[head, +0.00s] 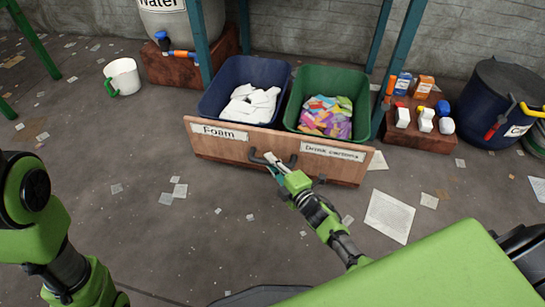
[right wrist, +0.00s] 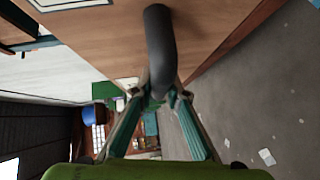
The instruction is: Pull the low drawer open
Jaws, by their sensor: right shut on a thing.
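The low drawer has a wooden front (head: 225,147) with a "Foam" label on the left and a drink cartons label on the right. It stands out in front of the teal table legs, and its two bins show from above. My right gripper (head: 279,167) is at the dark handle (head: 261,159) near the middle of the front. In the right wrist view my gripper (right wrist: 158,96) is shut on the curved black handle (right wrist: 160,45). My left arm shows at the left edge of the head view, but its gripper is out of the picture.
A blue bin (head: 220,78) holds white foam pieces; a green bin (head: 355,84) holds colourful cartons. Bottles stand on a brick-coloured block (head: 433,136). The floor before the drawer has only scattered papers.

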